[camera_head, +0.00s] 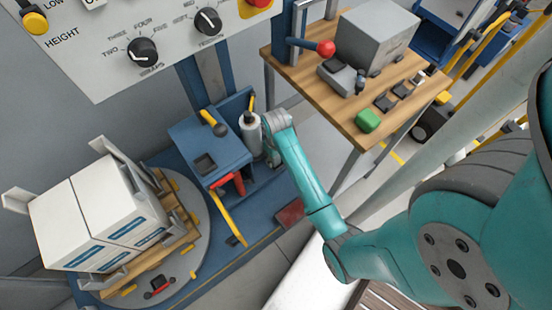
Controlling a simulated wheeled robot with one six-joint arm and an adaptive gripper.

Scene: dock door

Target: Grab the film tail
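A white film roll (250,135) stands upright on the blue wrapping machine, beside its mast. I cannot pick out a loose film tail on it; any tail is hidden or too small to see. My teal and grey arm reaches in from the right. My gripper (272,154) is at the arm's far end, close against the right side of the roll. Whether it touches the roll is unclear. Its fingers are mostly hidden by my wrist, so I cannot see whether they are open or hold anything.
White cartons (105,215) sit on a wooden pallet on the round grey turntable (190,262) at left. A control panel (165,35) hangs above.

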